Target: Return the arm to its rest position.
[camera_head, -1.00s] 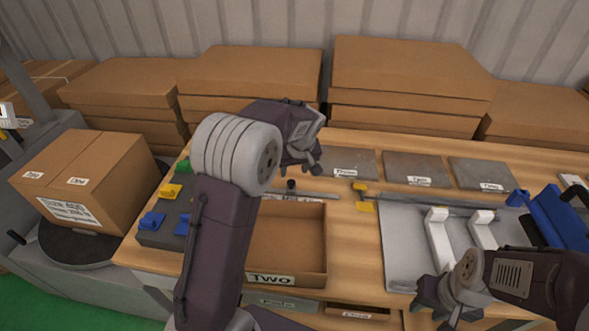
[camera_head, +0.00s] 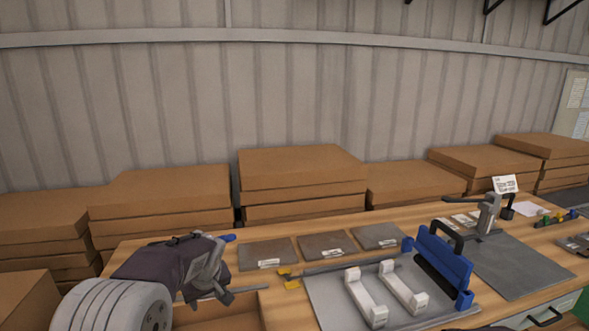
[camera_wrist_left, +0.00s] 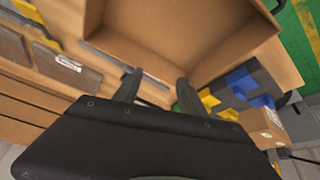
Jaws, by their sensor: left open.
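My left arm comes in at the lower left of the head view. Its gripper (camera_head: 222,280) is above the back left part of the wooden workbench (camera_head: 285,309). In the left wrist view the two fingers of the left gripper (camera_wrist_left: 158,90) stand apart with nothing between them. An open cardboard box (camera_wrist_left: 165,25) is seen beyond the fingertips there. My right arm and gripper are outside both current views.
Several grey plates (camera_head: 323,246) lie along the back of the bench. A metal sheet (camera_head: 325,298) carries white brackets (camera_head: 367,297), with a blue-framed tool (camera_head: 445,262) beside them. Stacked cardboard boxes (camera_head: 300,170) stand behind. Blue blocks (camera_wrist_left: 240,80) show in the wrist view.

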